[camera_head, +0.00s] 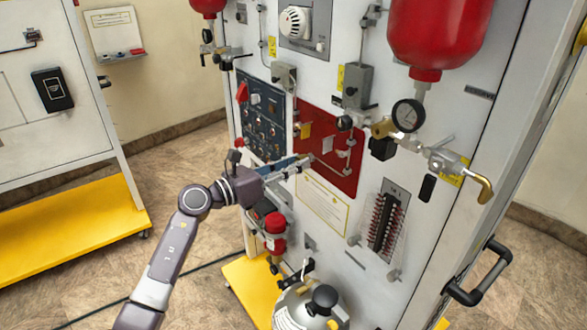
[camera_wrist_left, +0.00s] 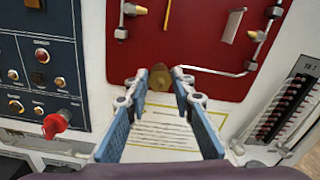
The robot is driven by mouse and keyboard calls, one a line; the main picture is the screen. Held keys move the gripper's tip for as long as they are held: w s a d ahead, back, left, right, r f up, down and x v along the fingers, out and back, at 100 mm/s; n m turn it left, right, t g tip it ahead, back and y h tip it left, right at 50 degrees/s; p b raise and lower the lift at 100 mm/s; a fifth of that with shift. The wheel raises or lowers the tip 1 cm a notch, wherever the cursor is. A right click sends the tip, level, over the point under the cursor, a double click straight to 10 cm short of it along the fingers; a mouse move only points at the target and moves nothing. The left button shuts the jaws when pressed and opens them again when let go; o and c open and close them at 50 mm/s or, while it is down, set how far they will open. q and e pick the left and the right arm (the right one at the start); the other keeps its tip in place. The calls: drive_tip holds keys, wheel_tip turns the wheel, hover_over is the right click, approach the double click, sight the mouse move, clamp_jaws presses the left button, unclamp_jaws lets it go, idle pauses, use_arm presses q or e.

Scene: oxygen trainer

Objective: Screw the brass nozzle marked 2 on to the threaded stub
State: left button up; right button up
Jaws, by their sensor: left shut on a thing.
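My left gripper (camera_head: 303,162) reaches in from the left to the lower part of the red panel (camera_head: 338,171). In the left wrist view its blue-padded fingers (camera_wrist_left: 159,78) are closed on a small brass piece (camera_wrist_left: 159,83), which I take to be the nozzle. Its number cannot be read. The brass piece sits between the fingertips, in front of the lower edge of the red panel (camera_wrist_left: 190,25). I cannot make out the threaded stub, or whether the brass piece touches it. My right gripper is not in view.
A bent silver tube (camera_wrist_left: 218,72) runs on the red panel just right of the fingertips. A blue control panel (camera_head: 262,118) with a red key (camera_wrist_left: 55,124) is to the left. A gauge (camera_head: 408,115) and brass valve are at the upper right.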

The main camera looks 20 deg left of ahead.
use_arm(q)
drive_tip(key=shift+r, duration=0.1)
drive_tip(key=shift+b, duration=0.45)
drive_tip(key=m+b, duration=0.2)
drive_tip(key=b, duration=0.1)
drive_tip(key=shift+f+m, duration=0.2)
drive_tip(key=shift+m, duration=0.1)
drive_tip(key=shift+r+m, duration=0.1)
drive_tip(key=shift+m, duration=0.2)
drive_tip(key=shift+r+b, duration=0.15)
drive_tip(key=shift+b, duration=0.15)
